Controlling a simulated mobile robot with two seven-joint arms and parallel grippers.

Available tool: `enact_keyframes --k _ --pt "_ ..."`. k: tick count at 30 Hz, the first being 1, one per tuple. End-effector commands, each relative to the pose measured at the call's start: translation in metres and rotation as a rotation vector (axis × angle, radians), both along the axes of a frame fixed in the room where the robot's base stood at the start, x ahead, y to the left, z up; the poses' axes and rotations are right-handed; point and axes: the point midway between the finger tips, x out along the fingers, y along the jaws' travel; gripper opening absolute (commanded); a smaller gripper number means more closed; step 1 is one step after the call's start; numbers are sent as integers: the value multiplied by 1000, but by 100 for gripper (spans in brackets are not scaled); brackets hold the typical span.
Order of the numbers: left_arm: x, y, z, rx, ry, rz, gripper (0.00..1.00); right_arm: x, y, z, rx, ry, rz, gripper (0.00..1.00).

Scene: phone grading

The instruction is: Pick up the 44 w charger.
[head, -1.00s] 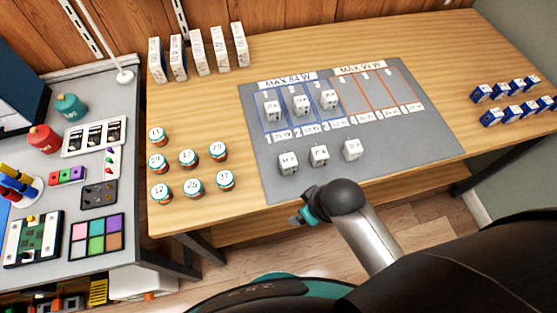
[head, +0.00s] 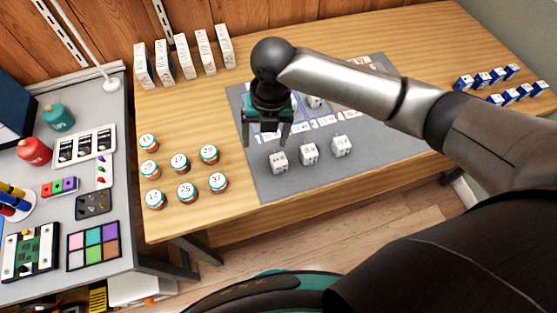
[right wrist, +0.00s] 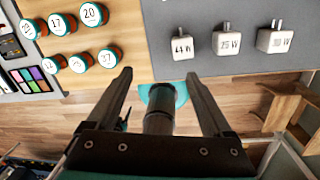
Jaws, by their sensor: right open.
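The 44 W charger (head: 278,162) is a small white block, leftmost of the front row on the grey mat (head: 295,187). Its label reads 44 W in the right wrist view (right wrist: 182,46). Beside it, to the right, stand a 75 W charger (right wrist: 226,40) and another white charger (right wrist: 277,40), whose label is hard to read. My right gripper (head: 266,143) is open and empty above the mat's left part, apart from the charger. Its two fingers also show in the right wrist view (right wrist: 158,76). My left gripper is not in view.
Numbered tins (head: 187,193) stand left of the mat. White boxes (head: 184,56) line the back, and blue boxes (head: 498,76) stand at the right. Another white charger (head: 314,102) shows behind my right arm, which hides much of the mat's marked area.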

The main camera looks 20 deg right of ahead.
Motion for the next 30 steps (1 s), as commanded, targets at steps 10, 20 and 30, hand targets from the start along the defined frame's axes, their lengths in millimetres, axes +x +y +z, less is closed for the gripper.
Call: enact_keyframes --k 10,20,30 --pt "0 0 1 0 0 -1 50 10 -32 16 -102 29 277 85" --pt "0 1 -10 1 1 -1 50 9 -32 -51 -100 30 277 85" --pt "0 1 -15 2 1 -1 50 9 -32 -83 -101 27 277 85"
